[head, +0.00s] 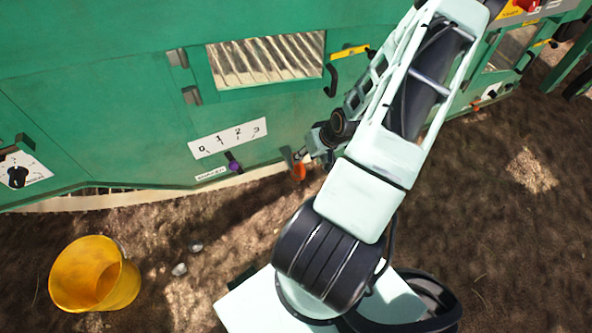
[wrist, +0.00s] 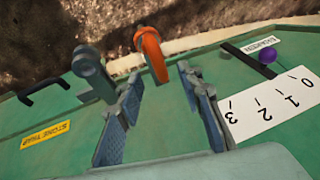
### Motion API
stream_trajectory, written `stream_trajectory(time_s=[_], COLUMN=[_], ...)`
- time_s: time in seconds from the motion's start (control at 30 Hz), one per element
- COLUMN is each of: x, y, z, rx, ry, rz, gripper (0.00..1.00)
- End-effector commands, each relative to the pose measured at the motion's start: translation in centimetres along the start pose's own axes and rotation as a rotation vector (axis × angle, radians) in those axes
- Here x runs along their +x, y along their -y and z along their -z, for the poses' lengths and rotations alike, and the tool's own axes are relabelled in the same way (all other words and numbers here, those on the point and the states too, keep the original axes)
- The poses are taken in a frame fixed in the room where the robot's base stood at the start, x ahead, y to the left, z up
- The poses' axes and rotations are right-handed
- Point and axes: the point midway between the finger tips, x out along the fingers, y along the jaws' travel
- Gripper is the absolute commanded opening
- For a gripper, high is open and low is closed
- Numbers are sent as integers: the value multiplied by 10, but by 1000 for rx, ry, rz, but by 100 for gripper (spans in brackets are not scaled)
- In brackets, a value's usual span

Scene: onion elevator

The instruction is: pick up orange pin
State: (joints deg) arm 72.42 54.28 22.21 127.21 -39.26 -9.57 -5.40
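The orange pin (head: 299,171) is at the lower edge of the green machine (head: 120,110), just right of the 0–3 scale. In the wrist view the orange pin (wrist: 150,52) has a rounded head and a narrower shank. My gripper (wrist: 160,84) is open, with one finger on each side and nothing held. The pin's near end shows between the fingertips; I cannot tell how far in depth it is from them. In the head view my gripper is mostly hidden by my arm.
A purple-knobbed lever (head: 233,167) sits below the number scale (head: 228,138); the knob (wrist: 268,55) also shows in the wrist view. A grey-green rounded bracket (wrist: 92,72) is close to the left finger.

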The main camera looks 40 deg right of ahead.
Motion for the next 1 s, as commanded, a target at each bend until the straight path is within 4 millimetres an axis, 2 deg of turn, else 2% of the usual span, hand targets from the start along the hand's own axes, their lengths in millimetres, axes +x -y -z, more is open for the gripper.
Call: stream_trajectory(time_s=[0.03,0.1,0.37,0.63,0.9,1.0], x=[11,17,33,71,72,72], y=[0,-1,-1,-1,-1,-1], z=[-2,-1,-1,-1,0,0], rx=[0,1,1,1,3,3], ry=[2,2,2,2,2,2], rz=[0,0,-1,-2,-3,-3], gripper=[34,34,34,34,33,22])
